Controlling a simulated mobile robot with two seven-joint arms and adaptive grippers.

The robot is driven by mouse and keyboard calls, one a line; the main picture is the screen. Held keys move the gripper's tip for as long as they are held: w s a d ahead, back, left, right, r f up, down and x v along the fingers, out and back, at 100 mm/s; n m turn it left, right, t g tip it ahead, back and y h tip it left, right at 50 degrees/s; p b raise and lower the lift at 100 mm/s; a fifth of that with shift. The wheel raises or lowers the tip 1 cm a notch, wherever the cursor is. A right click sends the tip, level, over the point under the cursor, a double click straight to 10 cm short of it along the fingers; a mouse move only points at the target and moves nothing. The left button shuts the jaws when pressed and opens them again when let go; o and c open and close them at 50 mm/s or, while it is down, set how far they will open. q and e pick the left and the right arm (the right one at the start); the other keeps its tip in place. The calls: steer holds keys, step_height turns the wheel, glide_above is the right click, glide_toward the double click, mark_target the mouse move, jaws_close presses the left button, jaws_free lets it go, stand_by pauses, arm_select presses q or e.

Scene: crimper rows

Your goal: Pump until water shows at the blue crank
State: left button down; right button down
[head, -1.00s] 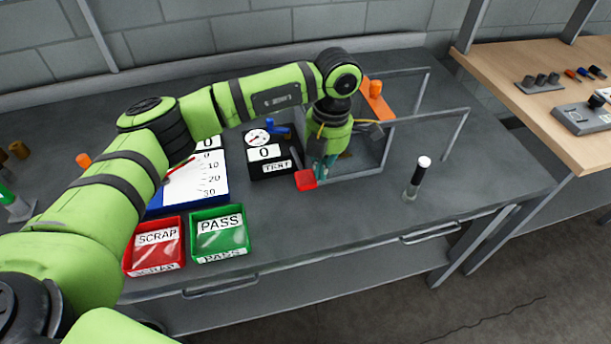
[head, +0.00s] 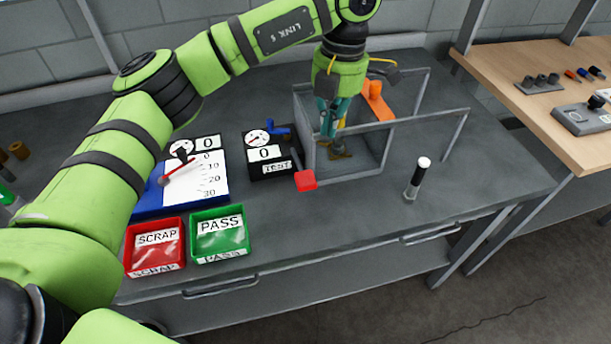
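The blue crank (head: 279,128) sits at the back of a black test unit (head: 270,171), which has a round gauge (head: 257,138), a display reading 0 and a TEST label. A lever with a red end (head: 306,181) reaches from beside the unit towards the table front. No water is visible at the crank. My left gripper (head: 334,132) hangs fingers down over the grey open box (head: 360,165), behind and right of the red end and apart from it. Its teal fingers overlap in view, so I cannot tell their opening. My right gripper is not in view.
A brown piece (head: 340,152) lies in the box, and an orange part (head: 377,101) stands behind. Metal rails rise around it. A white scale board (head: 205,180), red SCRAP tray (head: 155,248) and green PASS tray (head: 221,234) are left. A white-topped post (head: 417,178) stands right.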

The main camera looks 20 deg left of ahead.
mark_target(308, 177)
arm_select(q)
steer(key=shift+a, duration=0.1)
stand_by(0.5)
steer(key=s, duration=0.1)
steer(key=s+a+f, duration=0.1)
steer(key=s+a, duration=0.1)
steer(key=shift+f, duration=0.25)
steer(key=shift+f, duration=0.1)
steer(key=shift+s+a+f+b, duration=0.15)
steer(key=shift+f+b, duration=0.7)
steer(key=shift+f, duration=0.85)
steer(key=shift+s+a+f+b, duration=0.15)
steer(key=shift+f+b, duration=0.65)
steer(key=shift+f, duration=0.9)
steer(key=shift+d, duration=0.1)
